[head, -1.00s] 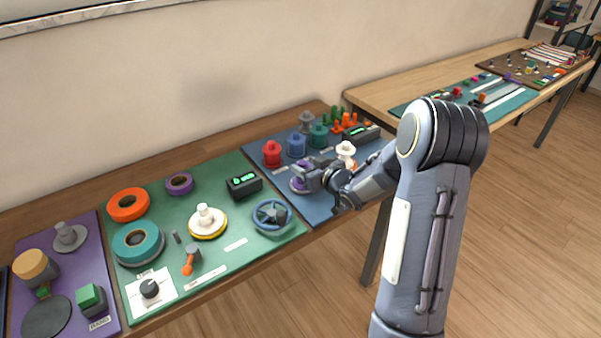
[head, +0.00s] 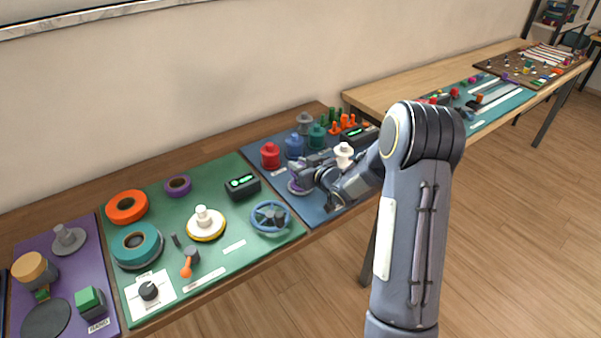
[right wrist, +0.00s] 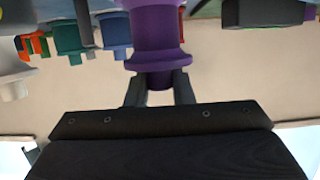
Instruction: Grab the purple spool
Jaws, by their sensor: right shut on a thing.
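The purple spool (right wrist: 158,35) fills the top middle of the right wrist view, which shows the scene upside down. The two dark fingers of my right gripper (right wrist: 159,90) are shut on its narrow end, one on each side. In the head view the right gripper (head: 306,176) is over the left part of the blue mat and hides most of the spool; a bit of purple (head: 297,186) shows beside it, low at the mat. I cannot tell whether the spool is lifted off its place. My left gripper is out of view.
On the blue mat (head: 322,207) stand a red spool (head: 270,156), a blue spool (head: 294,147), a teal spool (head: 317,137), a grey spool (head: 305,123) and a white spool (head: 343,154) close by. A green mat (head: 219,262) with a blue handwheel (head: 270,217) lies to the left.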

